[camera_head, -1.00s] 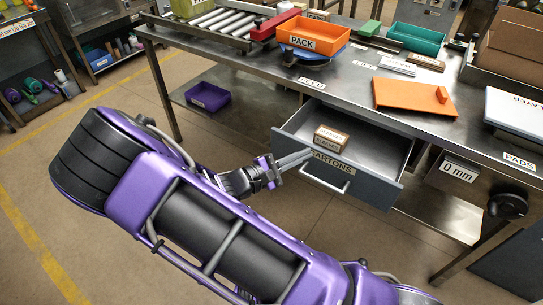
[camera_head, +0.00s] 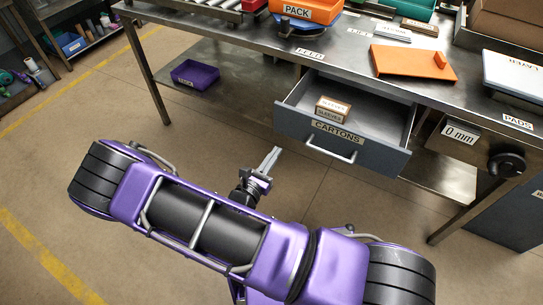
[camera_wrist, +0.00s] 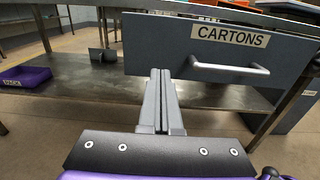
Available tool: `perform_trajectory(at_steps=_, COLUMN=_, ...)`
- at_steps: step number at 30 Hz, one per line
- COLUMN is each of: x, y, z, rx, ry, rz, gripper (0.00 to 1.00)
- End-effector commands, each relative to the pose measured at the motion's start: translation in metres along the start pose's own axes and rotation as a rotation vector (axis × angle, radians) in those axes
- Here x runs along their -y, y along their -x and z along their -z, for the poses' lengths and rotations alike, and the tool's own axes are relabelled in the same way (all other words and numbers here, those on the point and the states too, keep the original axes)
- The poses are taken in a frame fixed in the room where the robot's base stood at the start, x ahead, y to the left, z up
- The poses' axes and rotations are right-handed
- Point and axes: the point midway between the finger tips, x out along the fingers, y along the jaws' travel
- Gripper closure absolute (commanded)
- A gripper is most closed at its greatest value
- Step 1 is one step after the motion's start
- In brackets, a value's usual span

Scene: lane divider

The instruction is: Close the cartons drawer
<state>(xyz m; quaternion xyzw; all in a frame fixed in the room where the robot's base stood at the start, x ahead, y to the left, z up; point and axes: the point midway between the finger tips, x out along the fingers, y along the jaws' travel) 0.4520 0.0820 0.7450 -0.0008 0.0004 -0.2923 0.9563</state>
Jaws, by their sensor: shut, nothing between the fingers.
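The cartons drawer (camera_head: 345,150) is a grey drawer under the steel table, pulled out and open, with a CARTONS label and a silver bar handle (camera_head: 331,151) on its front. A small brown box (camera_head: 332,109) lies inside it. In the wrist view the drawer front (camera_wrist: 160,45) is ahead, with the handle (camera_wrist: 230,69) right of the fingers. My gripper (camera_head: 274,153) is shut and empty, in front of and left of the handle, apart from the drawer in the head view. Its fingers (camera_wrist: 160,80) point at the drawer front in the wrist view.
A purple bin (camera_head: 195,74) sits on the lower shelf. A black knob (camera_head: 507,164) is right of the drawer. The floor in front is clear.

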Motion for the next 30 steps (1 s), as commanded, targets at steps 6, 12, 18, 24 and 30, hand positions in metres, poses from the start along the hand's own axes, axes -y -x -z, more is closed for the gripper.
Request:
perform_trajectory(at_steps=6, x=0.001, y=-0.049, z=0.000, rx=0.002, ry=-0.001, rz=0.004, gripper=1.00)
perform_trajectory(at_steps=12, x=0.001, y=-0.083, z=0.001, rx=0.001, ry=-0.001, rz=0.003, gripper=1.00)
perform_trajectory(at_steps=18, x=0.000, y=-0.099, z=0.000, rx=0.000, ry=-0.002, rz=0.002, gripper=1.00)
perform_trajectory(at_steps=24, x=0.000, y=-0.101, z=0.000, rx=0.000, ry=-0.002, rz=0.001, gripper=1.00)
perform_trajectory(at_steps=30, x=0.000, y=-0.101, z=0.000, rx=0.000, ry=-0.002, rz=0.001, gripper=1.00)
